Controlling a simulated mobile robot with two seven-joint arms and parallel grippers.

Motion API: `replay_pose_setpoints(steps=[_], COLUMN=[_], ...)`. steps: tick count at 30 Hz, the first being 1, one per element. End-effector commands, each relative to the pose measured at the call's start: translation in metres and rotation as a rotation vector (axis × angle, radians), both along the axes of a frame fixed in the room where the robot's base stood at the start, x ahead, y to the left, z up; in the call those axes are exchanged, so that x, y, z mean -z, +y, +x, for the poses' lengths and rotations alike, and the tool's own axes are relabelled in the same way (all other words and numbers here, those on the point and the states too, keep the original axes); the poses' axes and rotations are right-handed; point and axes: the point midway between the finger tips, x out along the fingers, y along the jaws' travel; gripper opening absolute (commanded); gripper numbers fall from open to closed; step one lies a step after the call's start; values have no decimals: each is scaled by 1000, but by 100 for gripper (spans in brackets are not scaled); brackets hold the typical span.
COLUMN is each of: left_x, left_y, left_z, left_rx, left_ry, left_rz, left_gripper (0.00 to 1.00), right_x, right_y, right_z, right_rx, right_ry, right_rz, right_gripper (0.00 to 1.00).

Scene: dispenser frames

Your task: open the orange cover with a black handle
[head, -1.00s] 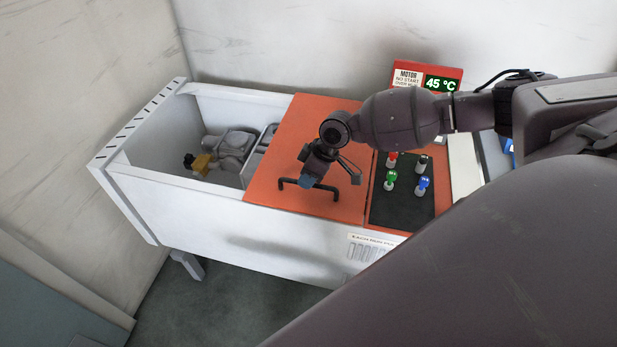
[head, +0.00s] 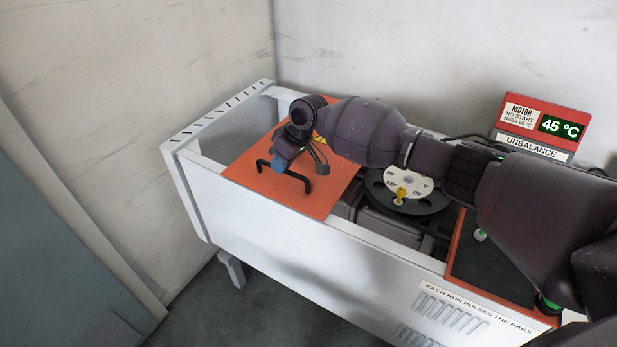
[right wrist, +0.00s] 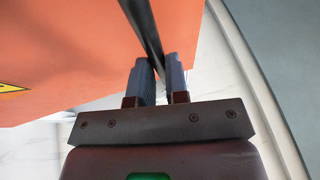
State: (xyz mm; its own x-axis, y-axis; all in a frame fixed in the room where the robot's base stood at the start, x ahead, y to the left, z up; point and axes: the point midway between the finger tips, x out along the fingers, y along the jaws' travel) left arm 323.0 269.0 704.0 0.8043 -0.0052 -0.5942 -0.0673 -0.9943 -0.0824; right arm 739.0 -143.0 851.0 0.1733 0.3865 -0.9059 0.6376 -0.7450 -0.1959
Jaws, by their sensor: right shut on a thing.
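The orange cover (head: 320,195) lies flat across the left part of the white cabinet in the head view, and its surface also fills much of the right wrist view (right wrist: 70,60). Its black handle (head: 264,166) stands near the front edge. My right gripper (head: 278,164) is at the handle. In the right wrist view its two fingers (right wrist: 160,72) are closed around the black bar (right wrist: 143,25). To the right of the cover, a dark disc with a white dial (head: 405,183) and a yellow part is exposed inside the cabinet. My left gripper is not in view.
The white cabinet (head: 290,232) stands against the wall, its left end still partly open. A red display (head: 541,126) reading 45 °C and "UNBALANCE" stands at the back right. A dark control panel (head: 490,265) with knobs lies right, partly hidden by my arm.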

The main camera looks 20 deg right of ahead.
Motion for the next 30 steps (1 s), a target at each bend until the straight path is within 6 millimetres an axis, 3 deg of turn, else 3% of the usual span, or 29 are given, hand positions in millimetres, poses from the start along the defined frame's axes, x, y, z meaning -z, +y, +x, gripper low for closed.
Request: replay_pose_setpoints(steps=[1,9,24,25,30], left_x=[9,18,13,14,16], left_y=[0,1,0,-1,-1], left_z=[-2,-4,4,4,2], left_rx=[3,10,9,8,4], left_ry=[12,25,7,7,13], left_rz=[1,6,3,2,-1], left_gripper=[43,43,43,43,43], right_x=[10,5,1,1,1], right_y=[9,30,34,34,34], right_z=[7,33,39,39,39], right_rx=[-1,-1,-2,-2,-1], right_ry=[9,6,2,2,1], right_rz=[3,1,-1,-1,-1], right_gripper=[0,0,0,16,40])
